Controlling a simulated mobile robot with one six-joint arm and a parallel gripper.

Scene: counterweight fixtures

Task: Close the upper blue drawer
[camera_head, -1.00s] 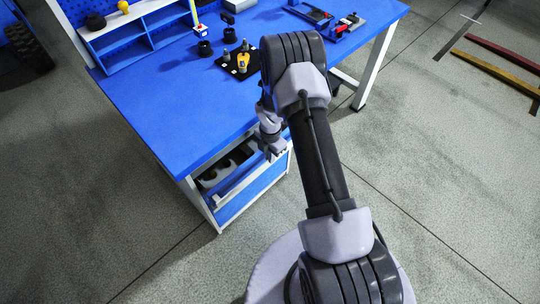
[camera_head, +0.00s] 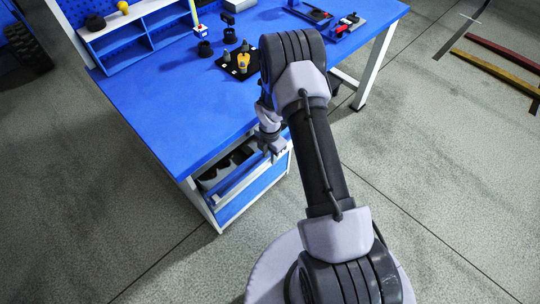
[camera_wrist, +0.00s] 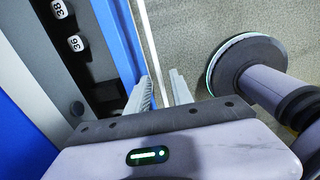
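The upper blue drawer (camera_head: 238,177) is under the blue workbench, pulled part way out, with dark contents showing inside. In the wrist view its blue front wall (camera_wrist: 119,40) runs along the left of the fingers. My gripper (camera_head: 273,148) is at the right part of the drawer front in the head view, partly hidden by my arm. In the wrist view my gripper (camera_wrist: 161,91) shows two fingers apart, with a thin pale strip (camera_wrist: 148,48) running between them. I cannot tell whether the fingers touch the drawer.
The blue workbench top (camera_head: 165,115) is above the drawer. A black tray (camera_head: 238,65) with small parts and a blue shelf unit (camera_head: 165,27) stand on it. A lower blue drawer front (camera_head: 252,190) is below. Labelled dark items (camera_wrist: 75,43) lie inside the drawer.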

